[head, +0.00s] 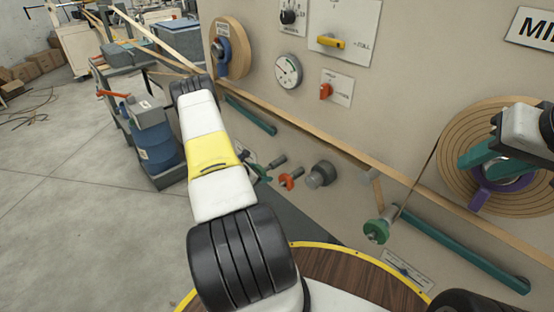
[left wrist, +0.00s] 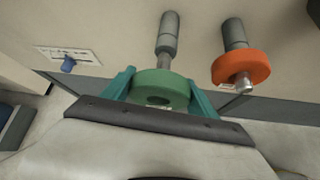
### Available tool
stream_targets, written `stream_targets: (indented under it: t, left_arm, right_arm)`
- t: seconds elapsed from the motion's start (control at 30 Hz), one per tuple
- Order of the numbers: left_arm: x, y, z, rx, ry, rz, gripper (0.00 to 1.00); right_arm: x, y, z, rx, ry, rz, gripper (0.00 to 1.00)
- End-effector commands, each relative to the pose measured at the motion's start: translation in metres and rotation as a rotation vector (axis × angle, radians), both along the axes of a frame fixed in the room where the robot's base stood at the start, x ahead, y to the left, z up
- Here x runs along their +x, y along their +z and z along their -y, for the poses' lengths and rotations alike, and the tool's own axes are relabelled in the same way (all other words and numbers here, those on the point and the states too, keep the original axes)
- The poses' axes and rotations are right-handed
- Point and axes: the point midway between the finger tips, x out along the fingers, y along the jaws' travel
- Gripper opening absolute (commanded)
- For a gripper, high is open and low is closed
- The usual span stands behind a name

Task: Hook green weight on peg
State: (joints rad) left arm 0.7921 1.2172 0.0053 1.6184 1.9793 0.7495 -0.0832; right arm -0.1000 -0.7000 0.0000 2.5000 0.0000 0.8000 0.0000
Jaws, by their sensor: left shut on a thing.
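The green weight (left wrist: 160,92) is a thick ring with a dark hole, clamped between the teal fingers of my left gripper (left wrist: 160,95) in the left wrist view. A grey peg (left wrist: 168,35) stands right behind it. I cannot tell whether the ring touches the peg or is around it. In the head view my left gripper is mostly hidden behind my white arm, with green (head: 262,170) showing beside it. My right gripper (head: 487,155) is at the purple-hubbed spiral disc on the right; its finger gap is unclear.
An orange ring (left wrist: 240,67) sits on a second grey peg to the right, its tip poking through. A blue knob (left wrist: 68,64) is at the left. On the panel are a green roller (head: 376,231), a grey knob (head: 320,173) and a teal rail (head: 470,255).

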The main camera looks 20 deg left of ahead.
Motion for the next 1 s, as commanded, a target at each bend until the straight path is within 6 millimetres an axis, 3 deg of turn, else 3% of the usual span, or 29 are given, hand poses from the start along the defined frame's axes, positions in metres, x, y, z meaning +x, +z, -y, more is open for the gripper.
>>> stream_targets:
  t: [0.5,1.0]
  left_arm:
    - [0.039,0.001,0.016,0.001,-0.001,0.003,0.0]
    - [0.049,-0.003,0.02,0.0,0.0,0.002,0.0]
  right_arm:
    - [0.0,0.0,0.0,0.0,0.0,0.0,0.36]
    - [0.0,0.0,0.0,0.0,0.0,0.0,0.36]
